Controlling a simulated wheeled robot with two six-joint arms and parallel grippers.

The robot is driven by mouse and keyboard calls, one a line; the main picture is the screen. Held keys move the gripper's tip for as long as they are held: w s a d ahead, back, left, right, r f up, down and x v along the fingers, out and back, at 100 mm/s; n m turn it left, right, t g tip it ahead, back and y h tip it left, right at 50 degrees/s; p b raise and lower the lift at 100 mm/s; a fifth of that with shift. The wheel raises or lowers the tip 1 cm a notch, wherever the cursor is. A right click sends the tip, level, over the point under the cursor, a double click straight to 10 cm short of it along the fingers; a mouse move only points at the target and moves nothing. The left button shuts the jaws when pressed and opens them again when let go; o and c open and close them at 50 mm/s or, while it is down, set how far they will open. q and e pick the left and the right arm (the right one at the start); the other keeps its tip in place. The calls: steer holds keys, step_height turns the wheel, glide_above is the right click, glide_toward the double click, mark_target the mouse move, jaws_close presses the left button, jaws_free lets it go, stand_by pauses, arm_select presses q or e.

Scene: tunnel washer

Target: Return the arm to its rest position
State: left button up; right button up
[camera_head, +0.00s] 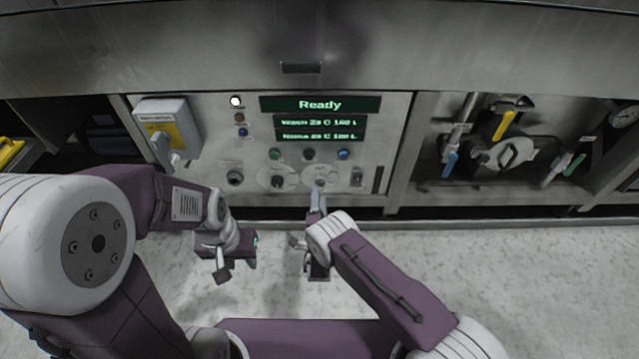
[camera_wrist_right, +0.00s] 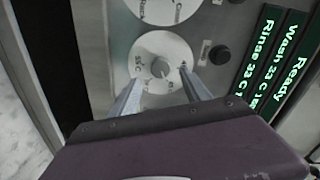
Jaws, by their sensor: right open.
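My right gripper (camera_head: 318,190) reaches toward the control panel, in front of the right-hand white dial (camera_head: 313,178). In the right wrist view its two metal fingers (camera_wrist_right: 163,85) are apart, with nothing between them but the dial's small knob (camera_wrist_right: 160,67) beyond. Whether the fingertips touch the dial face (camera_wrist_right: 150,48) I cannot tell. My left gripper (camera_head: 226,262) hangs low over the speckled floor, left of the right one and away from the panel. Its jaws are too unclear to judge.
The panel (camera_head: 210,150) has a green display (camera_head: 320,104) reading "Ready", several buttons and a second dial (camera_head: 272,178). A grey-and-yellow switch box (camera_head: 168,125) juts out at left. Valves with a yellow handle (camera_head: 505,122) and blue handle (camera_head: 450,163) stand at right. The floor is clear.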

arm_select(q)
steer(key=shift+r+p, duration=0.4)
steer(key=shift+r, duration=0.4)
arm_select(e)
steer(key=s, duration=0.3)
steer(key=shift+s, duration=0.1)
